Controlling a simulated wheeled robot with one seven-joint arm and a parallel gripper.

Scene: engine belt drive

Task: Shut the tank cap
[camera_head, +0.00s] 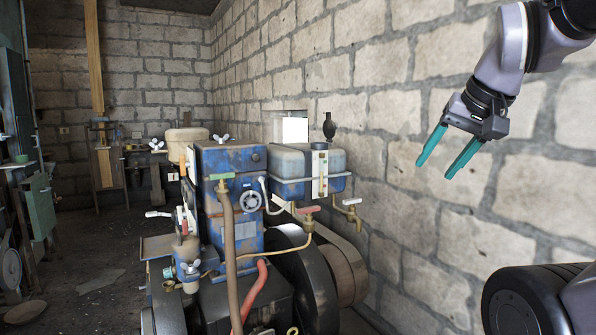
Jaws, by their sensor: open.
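The tank (354,161) is a blue and pale box on the engine, against the brick wall, in the head view. A small dark cap (329,125) stands upright above the back of the tank's top, looking raised and open. A short dark filler neck (319,146) shows in front of it on the tank top. My gripper (435,170) has two teal fingers spread apart, empty, pointing down and left. It is in the air to the right of the tank and cap, apart from both.
The blue engine block (228,160) stands left of the tank, with a brown hose (229,250) in front. Brass taps (350,208) hang below the tank. A large belt wheel (310,285) is lower down. The brick wall (405,110) runs behind; the space between tank and gripper looks clear.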

